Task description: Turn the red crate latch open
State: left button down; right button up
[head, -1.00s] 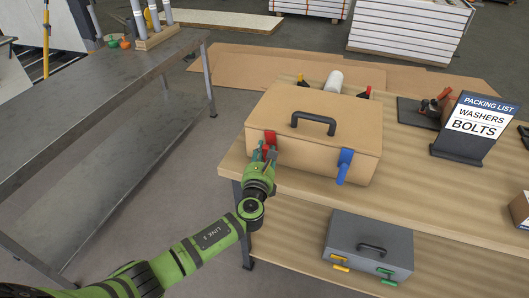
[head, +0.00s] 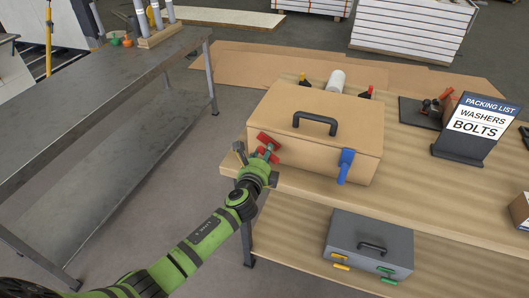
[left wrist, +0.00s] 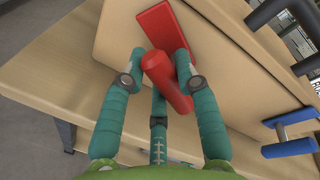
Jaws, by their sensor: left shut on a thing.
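The tan crate (head: 322,121) stands on the wooden table with its lid closed and a black handle on top. Its red latch (head: 268,140) is on the left of the front face, tilted at a slant. In the left wrist view the latch's flat red plate (left wrist: 157,24) shows above its round red handle (left wrist: 166,80). My left gripper (head: 262,156) is shut on the red handle, with teal fingers (left wrist: 158,62) on both sides of it. The blue latch (head: 345,166) on the right of the front hangs straight down. My right gripper is not in view.
A grey case (head: 370,245) with yellow and green latches sits on the lower shelf. A packing list sign (head: 475,128) stands on the table to the right. A grey metal bench (head: 110,85) is at the left, with open floor between.

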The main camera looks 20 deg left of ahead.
pick_arm(q)
jog(key=n, duration=0.1)
jog(key=n+h, duration=0.1)
jog(key=n, duration=0.3)
jog(key=shift+f+h+p, duration=0.3)
jog(key=shift+h, duration=0.1)
jog(key=shift+d, duration=0.1)
dwell(0.3)
jog(key=c, duration=0.9)
grip_release()
jog(key=shift+s, duration=0.1)
jog(key=s+r, duration=0.2)
jog(key=s, duration=0.9)
jog(key=shift+s+a+r, duration=0.15)
jog(key=shift+s+a, duration=0.1)
jog(key=shift+s, duration=0.05)
